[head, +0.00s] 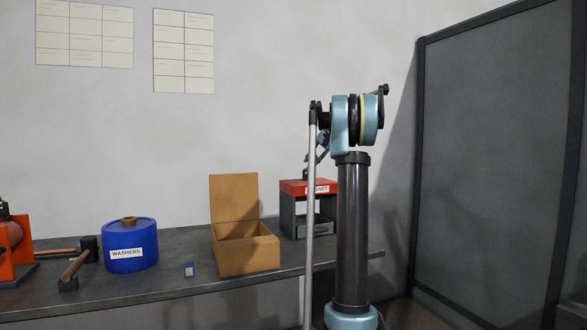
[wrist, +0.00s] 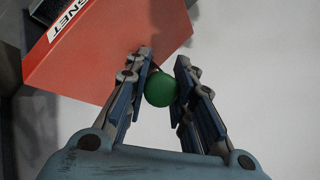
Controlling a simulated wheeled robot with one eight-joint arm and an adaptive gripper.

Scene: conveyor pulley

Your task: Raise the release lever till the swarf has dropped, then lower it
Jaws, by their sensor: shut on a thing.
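A red block (head: 294,187) labelled MAGNET sits on a dark grey stand (head: 287,217) towards the back right of the bench, partly behind my arm. In the wrist view the red block (wrist: 100,55) fills the upper left, beyond my fingers. My gripper (wrist: 160,82) is shut on a round green knob (wrist: 160,90), which I take to be the release lever's end. The rest of the lever is hidden, so its height cannot be told. I cannot make out any swarf in either view.
An orange device (head: 18,245) is at far left. A dark panel (head: 490,150) stands at right.

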